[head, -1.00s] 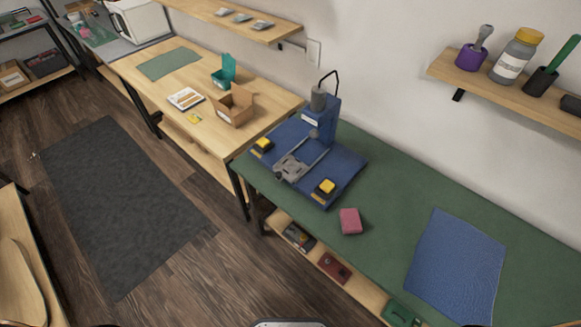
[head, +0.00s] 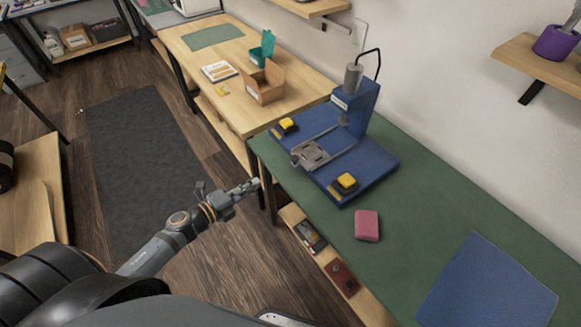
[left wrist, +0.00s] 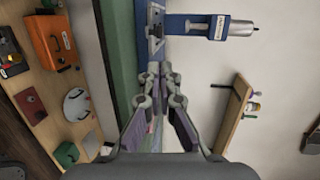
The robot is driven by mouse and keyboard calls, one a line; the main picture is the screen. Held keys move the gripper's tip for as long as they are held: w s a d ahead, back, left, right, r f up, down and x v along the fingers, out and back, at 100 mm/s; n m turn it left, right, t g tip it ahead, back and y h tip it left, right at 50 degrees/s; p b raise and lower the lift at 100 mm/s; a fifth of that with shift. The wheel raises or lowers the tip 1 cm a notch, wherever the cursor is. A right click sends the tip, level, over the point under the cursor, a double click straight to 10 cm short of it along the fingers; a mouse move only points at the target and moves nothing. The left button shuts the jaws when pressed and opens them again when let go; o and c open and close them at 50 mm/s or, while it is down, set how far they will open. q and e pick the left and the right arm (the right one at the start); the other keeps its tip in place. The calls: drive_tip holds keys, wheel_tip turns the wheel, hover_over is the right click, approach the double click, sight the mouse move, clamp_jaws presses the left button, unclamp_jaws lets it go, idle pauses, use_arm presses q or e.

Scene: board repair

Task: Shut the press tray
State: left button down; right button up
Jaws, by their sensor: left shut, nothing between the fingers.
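The blue press (head: 362,105) stands on its blue base on the green-topped bench. Its grey metal tray (head: 311,155) sits out at the front end of two rails, away from the press column. A yellow button box stands on each side of the tray. My left gripper (head: 250,186) is shut and empty, in front of the bench edge and apart from the tray. In the left wrist view my left gripper (left wrist: 158,72) points toward the tray (left wrist: 155,30) and the press (left wrist: 190,26). My right gripper is not in view.
A pink block (head: 367,225) and a blue mat (head: 488,284) lie on the green bench (head: 425,200). A lower shelf with boxes runs under the bench front. A wooden table (head: 215,80) holds an open carton (head: 265,86). The floor before the bench is clear.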

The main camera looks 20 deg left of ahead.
use_arm(q)
drive_tip(key=p, duration=0.2)
approach(317, 152)
drive_tip(key=s+a, duration=0.1)
drive_tip(key=s+a+r, duration=0.1)
drive_tip(key=a, duration=0.1)
drive_tip(key=shift+s+a+r, duration=0.1)
drive_tip(key=shift+a+r, duration=0.05)
drive_tip(key=shift+a, duration=0.15)
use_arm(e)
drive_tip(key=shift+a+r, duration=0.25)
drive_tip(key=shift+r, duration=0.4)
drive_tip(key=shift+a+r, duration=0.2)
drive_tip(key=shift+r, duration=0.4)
use_arm(q)
drive_tip(key=x, duration=0.4)
drive_tip(key=d+r+b+x, duration=0.1)
drive_tip(key=x, duration=0.4)
drive_tip(key=d+r+x, duration=0.1)
drive_tip(key=x, duration=0.3)
drive_tip(key=shift+s+d, duration=0.1)
drive_tip(key=shift+s, duration=0.05)
drive_tip(key=shift+d+r+b, duration=0.1)
drive_tip(key=shift+b, duration=0.2)
drive_tip(key=shift+r, duration=0.2)
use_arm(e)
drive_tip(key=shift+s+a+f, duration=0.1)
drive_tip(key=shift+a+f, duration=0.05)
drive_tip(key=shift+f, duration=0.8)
